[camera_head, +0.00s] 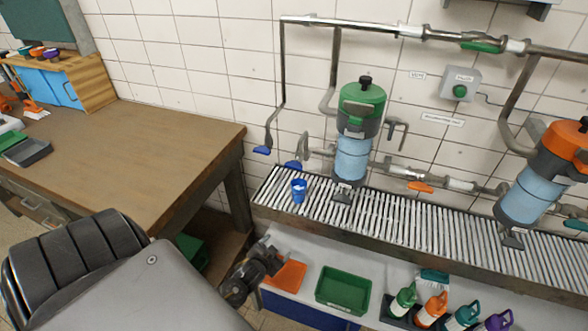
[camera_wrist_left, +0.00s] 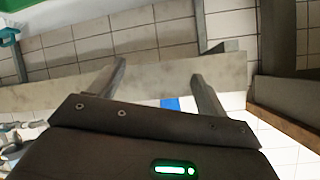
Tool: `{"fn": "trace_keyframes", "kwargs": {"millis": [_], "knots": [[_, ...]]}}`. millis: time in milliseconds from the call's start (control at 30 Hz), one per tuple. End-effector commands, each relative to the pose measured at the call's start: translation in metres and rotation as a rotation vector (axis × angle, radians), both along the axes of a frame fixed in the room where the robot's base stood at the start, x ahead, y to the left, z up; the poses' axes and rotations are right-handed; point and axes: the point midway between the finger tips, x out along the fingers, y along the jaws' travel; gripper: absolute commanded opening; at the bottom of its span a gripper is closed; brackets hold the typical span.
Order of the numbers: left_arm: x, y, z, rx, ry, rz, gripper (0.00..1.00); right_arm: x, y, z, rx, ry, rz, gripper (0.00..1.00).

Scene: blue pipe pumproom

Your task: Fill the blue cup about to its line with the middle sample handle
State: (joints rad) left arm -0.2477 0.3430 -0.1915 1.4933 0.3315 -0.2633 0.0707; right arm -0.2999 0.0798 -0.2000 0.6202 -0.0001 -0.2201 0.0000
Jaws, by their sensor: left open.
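The blue cup (camera_head: 299,191) stands upright on the slatted grate (camera_head: 400,222), near its left end. Its fill line is too small to make out. A blue handle (camera_head: 293,165) sits just above and behind the cup. Another blue handle (camera_head: 262,150) hangs from a pipe to its left, and an orange handle (camera_head: 420,187) is on the pipe to the right. I cannot tell which is the middle sample handle. My left gripper (camera_head: 262,262) is low in front of the grate, apart from the cup. In the left wrist view its fingers (camera_wrist_left: 162,78) are open with nothing held.
A wooden table (camera_head: 130,155) stands at the left. Green-topped (camera_head: 352,158) and orange-topped (camera_head: 530,190) vessels stand above the grate. The grate right of the cup has free room.

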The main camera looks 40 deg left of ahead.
Motion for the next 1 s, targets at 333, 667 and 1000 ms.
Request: {"fn": "trace_keyframes", "kwargs": {"millis": [333,667,1000], "knots": [[0.047,0.001,0.241,-0.143,-0.538,0.104,0.76,0.000,0.000,-0.003,0.000,0.000,0.000,0.32],[0.047,0.007,0.260,-0.202,-0.592,0.151,0.76,0.000,0.000,-0.002,0.000,0.000,0.000,0.32],[0.099,0.025,0.262,-0.199,-0.591,0.151,0.76,0.000,0.000,0.011,0.000,0.000,0.000,0.32]]}}
